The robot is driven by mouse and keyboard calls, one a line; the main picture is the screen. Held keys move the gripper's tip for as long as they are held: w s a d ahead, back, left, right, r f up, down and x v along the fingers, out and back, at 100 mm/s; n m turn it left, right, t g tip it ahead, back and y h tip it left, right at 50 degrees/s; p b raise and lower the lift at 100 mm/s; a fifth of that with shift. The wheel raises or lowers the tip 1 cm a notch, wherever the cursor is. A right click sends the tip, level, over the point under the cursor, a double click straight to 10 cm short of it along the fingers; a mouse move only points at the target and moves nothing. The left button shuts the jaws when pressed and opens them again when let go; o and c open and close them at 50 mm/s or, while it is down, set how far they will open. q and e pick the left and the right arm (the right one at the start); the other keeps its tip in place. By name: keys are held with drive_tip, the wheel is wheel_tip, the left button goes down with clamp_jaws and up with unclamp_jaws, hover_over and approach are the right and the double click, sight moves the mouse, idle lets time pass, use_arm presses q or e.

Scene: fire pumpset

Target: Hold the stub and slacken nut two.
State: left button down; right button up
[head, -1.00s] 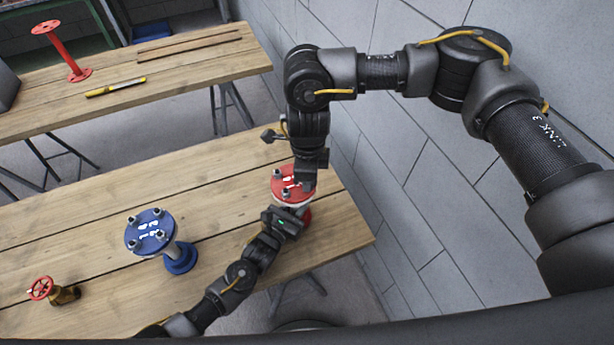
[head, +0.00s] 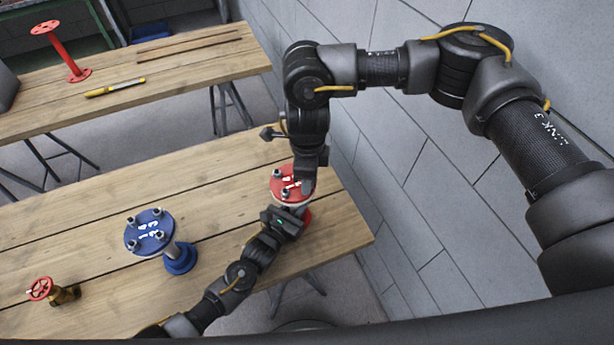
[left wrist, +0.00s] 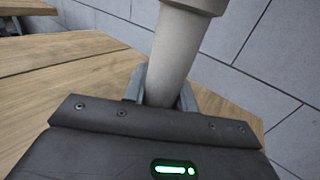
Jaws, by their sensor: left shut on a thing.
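The red-flanged stub (head: 281,196) stands near the right end of the front bench, with grey nuts and white number marks on its top. My right gripper (head: 304,186) points down over the right part of this flange and hides part of it, including any nut under it. Its jaw opening cannot be made out. My left gripper (head: 297,211) is shut on the stub's pipe just below the flange. In the left wrist view the pale grey pipe (left wrist: 172,50) rises from between the two fingers. Which nut is number two on the red flange is too small to tell.
A blue-flanged stub (head: 150,232) with several nuts stands left of the red one on the front bench (head: 110,280). A brass valve with a red handwheel (head: 40,288) is at far left. The grey wall (head: 450,200) lies close on the right.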

use_arm(q)
drive_tip(key=c, duration=1)
unclamp_jaws()
drive_tip(key=shift+c, duration=0.2)
use_arm(e)
wheel_tip(320, 180, up, 11)
drive_tip(key=shift+r, duration=0.2)
use_arm(q)
drive_tip(key=v, duration=1.2)
